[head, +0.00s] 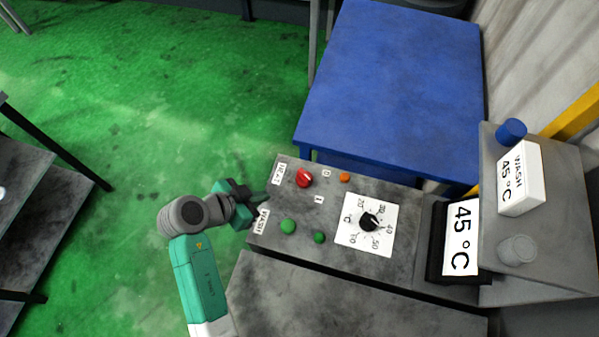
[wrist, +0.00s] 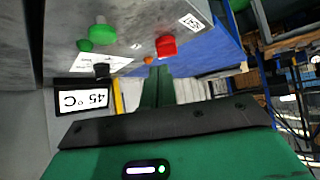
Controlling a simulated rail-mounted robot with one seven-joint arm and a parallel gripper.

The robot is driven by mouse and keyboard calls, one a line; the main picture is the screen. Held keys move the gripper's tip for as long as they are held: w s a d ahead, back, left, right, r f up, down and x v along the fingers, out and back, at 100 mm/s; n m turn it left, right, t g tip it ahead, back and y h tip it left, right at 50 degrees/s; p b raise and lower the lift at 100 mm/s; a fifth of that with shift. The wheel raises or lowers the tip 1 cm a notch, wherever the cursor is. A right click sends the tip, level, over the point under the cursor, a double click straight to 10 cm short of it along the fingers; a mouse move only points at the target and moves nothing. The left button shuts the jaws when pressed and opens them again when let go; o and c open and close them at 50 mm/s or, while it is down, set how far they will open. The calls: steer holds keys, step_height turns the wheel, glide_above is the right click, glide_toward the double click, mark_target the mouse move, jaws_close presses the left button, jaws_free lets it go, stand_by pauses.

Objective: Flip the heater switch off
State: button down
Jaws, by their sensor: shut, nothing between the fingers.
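The heater switch is a red rotary knob (head: 304,178) beside the HEAT label (head: 280,173) on the grey control panel (head: 267,232). The marks 0 (head: 326,173) and 1 (head: 319,199) are to its right. Its exact pointing is too small to tell. An orange lamp (head: 345,178) is further right. My gripper (head: 264,197) is shut and empty at the panel's left edge, left of and slightly below the red knob, apart from it. In the wrist view the red knob (wrist: 166,46) is just beyond the closed fingertips (wrist: 158,68), with the orange lamp (wrist: 148,61) beside it.
A green knob (head: 288,227) by the WASH label (head: 262,221), a green lamp (head: 319,238) and a black temperature dial (head: 369,222) share the panel. A 45 °C sign (head: 461,237) stands to the right. A blue table (head: 395,85) is behind. Green floor at left is open.

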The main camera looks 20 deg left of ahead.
steer(key=shift+s+f, duration=0.25)
steer(key=shift+f, duration=0.1)
glide_toward(305, 182)
step_height(305, 182, down, 4)
steer(key=shift+w+d+f+b, duration=0.1)
steer(key=shift+w+d+b, duration=0.1)
steer(key=shift+b, duration=0.2)
steer(key=shift+w+d, duration=0.25)
steer(key=shift+w, duration=0.35)
steer(key=shift+w+d, duration=0.25)
steer(key=shift+w, duration=0.35)
steer(key=shift+w+d, duration=0.3)
steer(key=shift+w, duration=0.3)
steer(key=shift+p, duration=0.3)
steer(key=shift+n, duration=0.3)
